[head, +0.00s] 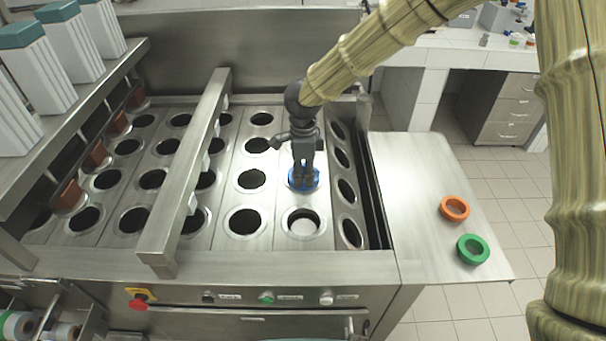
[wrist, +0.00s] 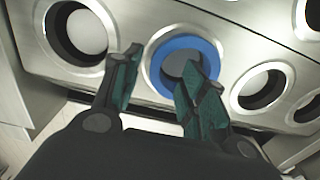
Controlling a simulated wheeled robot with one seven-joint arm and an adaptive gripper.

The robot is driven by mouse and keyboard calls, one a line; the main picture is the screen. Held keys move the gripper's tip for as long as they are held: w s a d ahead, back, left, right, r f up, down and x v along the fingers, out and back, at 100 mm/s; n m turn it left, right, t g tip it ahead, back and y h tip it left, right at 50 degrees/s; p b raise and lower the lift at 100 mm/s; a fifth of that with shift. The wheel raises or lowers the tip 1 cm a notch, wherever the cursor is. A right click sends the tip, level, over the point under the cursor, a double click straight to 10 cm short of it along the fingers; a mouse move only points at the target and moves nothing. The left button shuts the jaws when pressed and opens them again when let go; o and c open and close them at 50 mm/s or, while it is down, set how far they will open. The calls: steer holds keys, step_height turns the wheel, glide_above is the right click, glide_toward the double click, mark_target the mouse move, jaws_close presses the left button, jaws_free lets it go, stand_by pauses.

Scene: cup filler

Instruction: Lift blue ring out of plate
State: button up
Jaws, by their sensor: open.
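The blue ring (head: 303,179) sits in a round hole of the metal plate (head: 279,178) in the head view, partly hidden by my gripper (head: 303,180). In the wrist view the blue ring (wrist: 166,47) lies around the rim of one hole in the plate (wrist: 235,38). My gripper (wrist: 161,84) is open, its two dark green fingers apart. The right finger overlaps the ring's opening in the picture and the left finger is off the ring's left side. I cannot tell whether the fingers touch the ring.
An orange ring (head: 455,208) and a green ring (head: 473,249) lie on the side shelf (head: 420,190) at the right. A raised metal bar (head: 190,165) crosses the plate to the left. White dispensers (head: 40,65) stand at the far left. A white disc (head: 303,226) sits in the hole in front.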

steer(key=shift+s+f, duration=0.2)
steer(key=shift+f, duration=0.15)
steer(key=shift+w+f+p, duration=0.2)
steer(key=shift+f, duration=0.45)
steer(key=shift+w+f+p, duration=0.15)
steer(key=shift+f+p, duration=0.05)
steer(key=shift+f, duration=0.4)
steer(key=shift+s, duration=0.2)
steer(key=shift+w, duration=0.1)
steer(key=c, duration=0.6)
jaws_close()
